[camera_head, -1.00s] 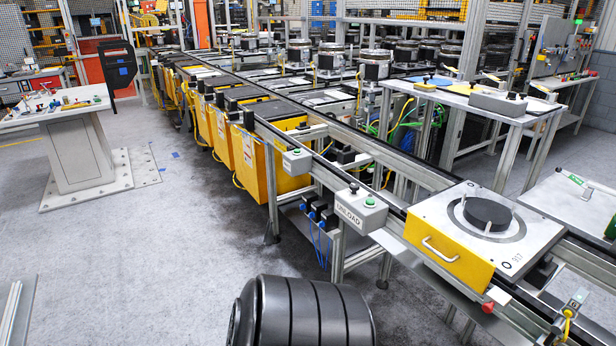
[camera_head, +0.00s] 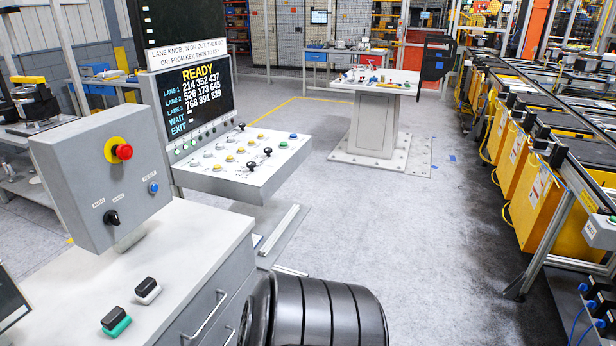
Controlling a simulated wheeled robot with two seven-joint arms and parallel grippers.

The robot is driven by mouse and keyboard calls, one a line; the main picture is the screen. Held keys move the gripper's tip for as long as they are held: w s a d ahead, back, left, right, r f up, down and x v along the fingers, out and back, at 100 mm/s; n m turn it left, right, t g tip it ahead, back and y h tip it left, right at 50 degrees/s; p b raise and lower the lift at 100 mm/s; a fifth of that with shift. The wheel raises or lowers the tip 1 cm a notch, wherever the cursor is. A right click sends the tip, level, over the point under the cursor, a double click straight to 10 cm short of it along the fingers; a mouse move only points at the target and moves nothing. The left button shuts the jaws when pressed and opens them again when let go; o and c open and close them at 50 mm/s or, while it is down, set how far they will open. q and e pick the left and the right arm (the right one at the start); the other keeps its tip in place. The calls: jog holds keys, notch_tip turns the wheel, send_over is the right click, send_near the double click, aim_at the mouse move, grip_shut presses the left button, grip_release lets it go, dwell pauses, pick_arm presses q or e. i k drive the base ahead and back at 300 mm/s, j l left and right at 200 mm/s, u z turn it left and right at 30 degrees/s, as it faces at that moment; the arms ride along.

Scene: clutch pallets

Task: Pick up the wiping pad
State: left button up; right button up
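Two small pads lie on the white cabinet top at the lower left, apart from each other. One pad (camera_head: 116,321) has a black upper part and a teal-green base. The other pad (camera_head: 147,290) has a black upper part and a white base, and lies a little farther back. The frames do not tell which of them is the wiping pad. Neither of my grippers is in view.
The pads' cabinet (camera_head: 190,243) carries a grey box (camera_head: 85,180) with a red button. Behind stands a console (camera_head: 235,165) with a screen reading READY. A white table (camera_head: 385,85) and conveyor line (camera_head: 560,130) stand farther right. Grey floor between is clear.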

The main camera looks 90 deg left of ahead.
aim_at(146, 291)
jog(key=u, duration=3.9)
